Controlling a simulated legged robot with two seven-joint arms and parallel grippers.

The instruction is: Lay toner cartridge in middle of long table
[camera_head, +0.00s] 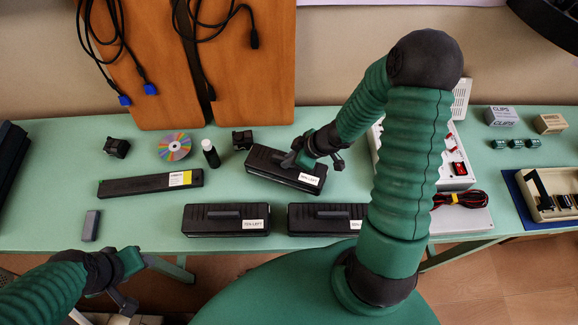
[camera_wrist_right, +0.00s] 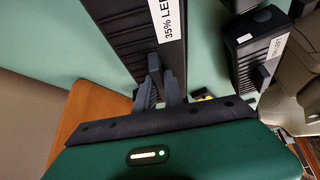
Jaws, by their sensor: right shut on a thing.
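A black toner cartridge (camera_head: 270,163) with a white label sits behind the middle of the long table's (camera_head: 150,218) front row, turned at an angle. My right gripper (camera_head: 291,160) is shut on its top handle. In the right wrist view, the fingers (camera_wrist_right: 162,85) grip this cartridge (camera_wrist_right: 118,30), labelled "35% LEFT". Whether it touches the tabletop is unclear. Two similar cartridges lie at the front edge, one on the left (camera_head: 226,222) and one on the right (camera_head: 315,222), partly behind my right arm. My left gripper (camera_head: 127,285) is low at the left, off the table; its jaw opening is unclear.
A long dark box (camera_head: 150,186), a disc (camera_head: 174,147), a small bottle (camera_head: 211,154) and small black parts (camera_head: 117,148) lie to the left. A white device (camera_head: 455,165) and red-black cable (camera_head: 459,200) are right. Bare tabletop shows between the bottle and the front cartridges.

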